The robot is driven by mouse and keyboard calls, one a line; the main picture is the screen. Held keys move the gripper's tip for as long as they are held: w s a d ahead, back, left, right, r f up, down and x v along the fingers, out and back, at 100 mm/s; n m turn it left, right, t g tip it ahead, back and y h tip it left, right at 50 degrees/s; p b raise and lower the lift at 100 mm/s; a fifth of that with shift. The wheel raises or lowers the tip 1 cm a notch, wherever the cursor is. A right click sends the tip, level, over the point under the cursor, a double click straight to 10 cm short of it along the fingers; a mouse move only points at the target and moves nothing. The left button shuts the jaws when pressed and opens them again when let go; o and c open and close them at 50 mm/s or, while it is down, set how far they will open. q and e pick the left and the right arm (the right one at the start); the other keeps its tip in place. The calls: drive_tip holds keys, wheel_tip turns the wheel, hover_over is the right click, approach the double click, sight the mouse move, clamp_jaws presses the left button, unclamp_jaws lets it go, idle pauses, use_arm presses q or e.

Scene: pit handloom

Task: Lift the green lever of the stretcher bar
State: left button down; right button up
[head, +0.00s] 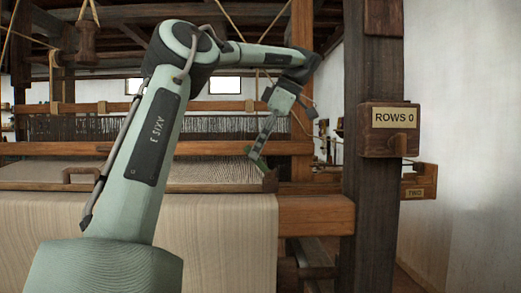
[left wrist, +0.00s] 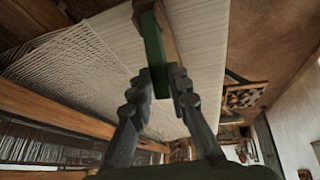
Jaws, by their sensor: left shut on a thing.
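The green lever (left wrist: 153,42) lies between the fingers of my left gripper (left wrist: 158,84) in the left wrist view. The gripper is shut on it, near its end. In the head view my left gripper (head: 257,150) reaches down at the cloth's right edge, and a small part of the green lever (head: 261,163) shows below it. The wooden stretcher bar (head: 225,188) lies across the cloth (head: 190,212). My arm hides its middle. My right gripper is out of view.
A wooden beam (head: 230,147) crosses behind the cloth.

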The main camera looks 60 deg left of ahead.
use_arm(q)
drive_tip(key=shift+w+r, duration=0.1)
drive_tip(key=shift+w, duration=0.05)
idle(0.3)
drive_tip(key=c, duration=1.4)
unclamp_jaws()
drive_tip(key=shift+c, duration=0.2)
drive_tip(key=shift+d, duration=0.1)
